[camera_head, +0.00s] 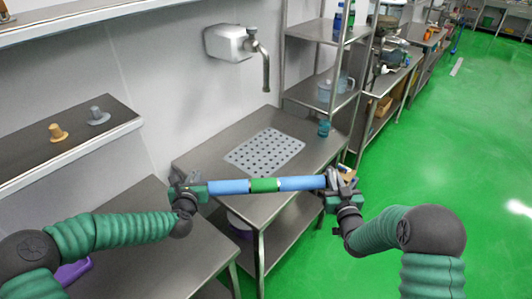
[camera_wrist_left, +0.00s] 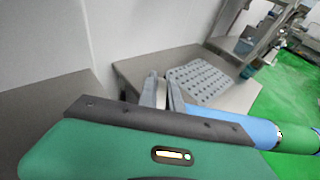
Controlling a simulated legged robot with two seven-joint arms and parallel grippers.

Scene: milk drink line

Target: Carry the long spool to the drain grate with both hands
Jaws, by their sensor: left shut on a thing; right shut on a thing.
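The long spool (camera_head: 265,185) is a blue rod with a green middle band. It is held level in the head view, in front of the drain grate. My left gripper (camera_head: 194,190) is shut on its left end. My right gripper (camera_head: 333,184) is shut on its right end. The drain grate (camera_head: 264,152) is a grey perforated plate lying on the steel table (camera_head: 213,158). In the left wrist view the spool (camera_wrist_left: 255,130) extends to the right from my gripper (camera_wrist_left: 165,98), and the grate (camera_wrist_left: 200,78) lies beyond it.
A wall tap (camera_head: 238,45) hangs above the table. A teal cup (camera_head: 324,128) stands at the table's right corner. A shelf with two small fittings (camera_head: 78,124) is at left. A steel rack (camera_head: 315,65) stands behind right. Green floor lies open at right.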

